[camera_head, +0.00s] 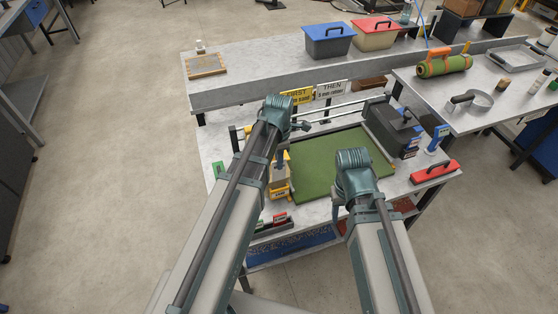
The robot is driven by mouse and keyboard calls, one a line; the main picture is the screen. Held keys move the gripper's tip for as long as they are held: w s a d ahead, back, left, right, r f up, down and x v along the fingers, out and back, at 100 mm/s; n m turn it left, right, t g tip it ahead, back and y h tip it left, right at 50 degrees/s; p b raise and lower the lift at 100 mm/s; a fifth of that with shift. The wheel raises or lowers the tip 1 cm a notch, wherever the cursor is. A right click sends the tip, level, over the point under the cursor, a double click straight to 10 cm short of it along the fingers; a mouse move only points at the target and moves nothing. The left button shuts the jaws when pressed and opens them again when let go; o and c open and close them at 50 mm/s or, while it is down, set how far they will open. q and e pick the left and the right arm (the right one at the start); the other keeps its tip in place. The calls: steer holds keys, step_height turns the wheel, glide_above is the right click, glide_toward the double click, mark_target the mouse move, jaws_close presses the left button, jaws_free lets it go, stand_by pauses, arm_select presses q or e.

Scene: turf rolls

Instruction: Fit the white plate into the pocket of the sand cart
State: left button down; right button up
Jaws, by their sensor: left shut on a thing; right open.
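My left gripper (300,126) is past the end of its arm, near the back left corner of the green turf (330,163). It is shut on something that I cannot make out. I cannot clearly pick out the white plate. A dark grey box-like unit (392,126) with a handle and small labels stands at the turf's right edge. A yellow and grey unit (281,186) stands at its left edge, partly behind my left arm. I cannot tell which unit is the sand cart, and no pocket is clear. My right gripper (337,200) is open over the turf's front edge.
Pale rails (342,112) cross behind the turf. A yellow FIRST sign (296,95) and a white THEN sign (331,88) stand at the back. A red handled tool (434,172) and a blue item (437,138) lie right. A turf roll (444,65) is on the side table.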

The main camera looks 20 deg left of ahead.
mark_target(279, 173)
arm_select(q)
steer(key=shift+f+b, duration=2.65)
steer(key=shift+f, duration=0.2)
steer(key=shift+s, duration=0.15)
steer(key=c, duration=0.9)
jaws_free()
steer(key=shift+d, duration=0.1)
